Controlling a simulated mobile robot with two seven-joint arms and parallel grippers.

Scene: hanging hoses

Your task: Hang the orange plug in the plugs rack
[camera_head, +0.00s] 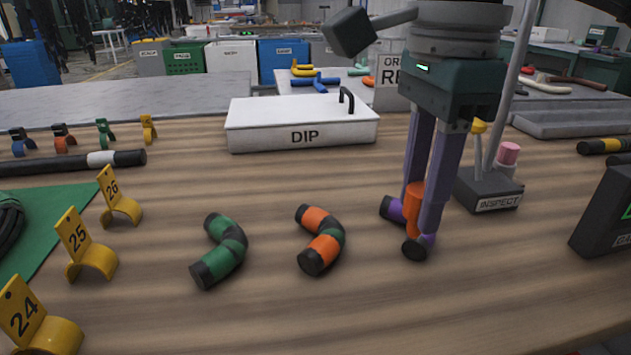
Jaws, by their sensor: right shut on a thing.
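My right gripper (424,215) reaches down from the upper right, its two purple fingers shut on an upright orange piece (412,207), which looks like the orange plug. The piece is low over the wooden table. A purple hose piece with black ends (389,209) shows beside and behind the fingers; the fingers hide part of it, and I cannot tell whether it touches the orange piece. I cannot make out a plugs rack with certainty. My left gripper is not in view.
A green hose piece (231,238) and an orange-green one (321,222) lie left of my gripper. A white DIP box (262,113) stands behind. The INSPECT stand (484,191) is close on the right. Numbered yellow clips (94,262) line the left. The front middle is clear.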

